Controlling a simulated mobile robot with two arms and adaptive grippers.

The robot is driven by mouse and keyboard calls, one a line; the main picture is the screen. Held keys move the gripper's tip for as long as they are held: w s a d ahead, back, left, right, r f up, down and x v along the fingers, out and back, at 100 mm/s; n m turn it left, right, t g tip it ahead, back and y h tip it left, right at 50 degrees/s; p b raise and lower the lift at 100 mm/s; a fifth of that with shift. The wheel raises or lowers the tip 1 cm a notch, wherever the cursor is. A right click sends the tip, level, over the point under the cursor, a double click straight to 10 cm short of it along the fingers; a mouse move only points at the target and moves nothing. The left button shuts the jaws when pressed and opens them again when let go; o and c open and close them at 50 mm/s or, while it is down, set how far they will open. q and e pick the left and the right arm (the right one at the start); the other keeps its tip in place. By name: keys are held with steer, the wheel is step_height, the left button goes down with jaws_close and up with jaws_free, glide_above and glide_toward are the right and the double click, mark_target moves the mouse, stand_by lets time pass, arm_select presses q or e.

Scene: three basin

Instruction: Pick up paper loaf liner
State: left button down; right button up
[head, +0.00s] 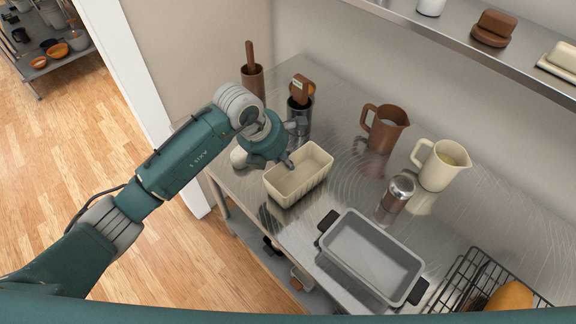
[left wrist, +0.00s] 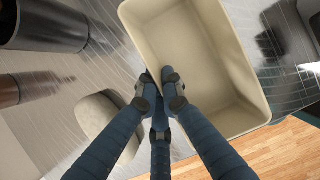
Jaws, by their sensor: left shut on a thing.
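The paper loaf liner (head: 312,163) is a cream, open, empty rectangular tray with ribbed sides, at the left part of the metal counter. It looks upright. My left gripper (head: 284,160) reaches it from the upper left and is shut on its rim. In the left wrist view, the fingertips (left wrist: 160,78) meet at the wall of the liner (left wrist: 205,60), and its empty inside shows. Whether its base touches the counter or hangs just above it, I cannot tell. My right gripper is not in view.
On the metal counter (head: 335,125) stand a brown pitcher (head: 383,130), a cream pitcher (head: 440,165), a shaker (head: 398,192) and a grey loaf pan (head: 372,258). A utensil canister (head: 299,116) and a cream rounded object (head: 238,157) are near the gripper. A shelf (head: 480,40) overhangs behind.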

arm_select(q)
step_height(320, 180, up, 19)
steer(key=b, duration=0.5)
stand_by(0.4)
